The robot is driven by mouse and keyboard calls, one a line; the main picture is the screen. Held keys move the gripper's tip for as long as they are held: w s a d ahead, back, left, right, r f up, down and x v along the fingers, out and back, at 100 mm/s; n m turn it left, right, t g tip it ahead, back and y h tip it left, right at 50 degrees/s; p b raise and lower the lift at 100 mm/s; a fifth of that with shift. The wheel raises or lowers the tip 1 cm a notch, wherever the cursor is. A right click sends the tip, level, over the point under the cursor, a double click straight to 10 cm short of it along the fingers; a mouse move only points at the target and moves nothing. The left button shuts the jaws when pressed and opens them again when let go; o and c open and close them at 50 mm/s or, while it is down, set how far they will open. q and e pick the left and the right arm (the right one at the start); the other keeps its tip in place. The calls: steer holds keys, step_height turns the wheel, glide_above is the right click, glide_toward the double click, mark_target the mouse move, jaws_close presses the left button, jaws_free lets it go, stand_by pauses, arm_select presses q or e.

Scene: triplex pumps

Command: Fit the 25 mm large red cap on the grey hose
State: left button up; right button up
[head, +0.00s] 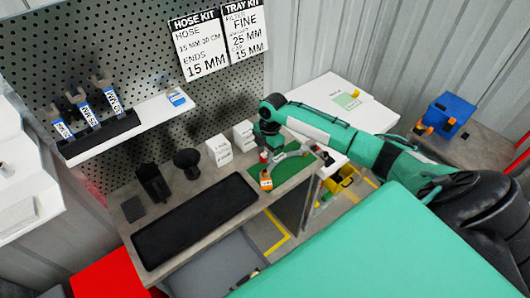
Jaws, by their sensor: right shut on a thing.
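The grey hose (290,156) lies as a curved piece over the green mat (290,174) at the right end of the workbench. My right gripper (265,152) points down at the hose's left end. It is shut on a small red piece (264,157) that looks like the large red cap; its size marking is too small to read. I cannot tell whether the cap touches the hose. An orange-red piece with a pale label (266,181) stands at the mat's front left edge. My left gripper is not in view.
White boxes (219,151), a dark funnel-like part (188,162) and a black holder (153,183) stand left of the mat. A long black mat (195,222) lies in front. A shelf (125,128) with labelled tools hangs above. A blue box (447,115) is far right.

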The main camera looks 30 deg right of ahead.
mark_target(265, 171)
steer(key=shift+f+b, duration=0.65)
steer(key=shift+f, duration=0.25)
steer(key=shift+f+b, duration=1)
steer(key=shift+f, duration=0.85)
steer(key=shift+a+f, duration=0.1)
steer(key=shift+f, duration=0.05)
steer(key=shift+p, duration=0.5)
steer(key=shift+f+b, duration=0.85)
steer(key=shift+f, duration=0.6)
steer(key=o, duration=1)
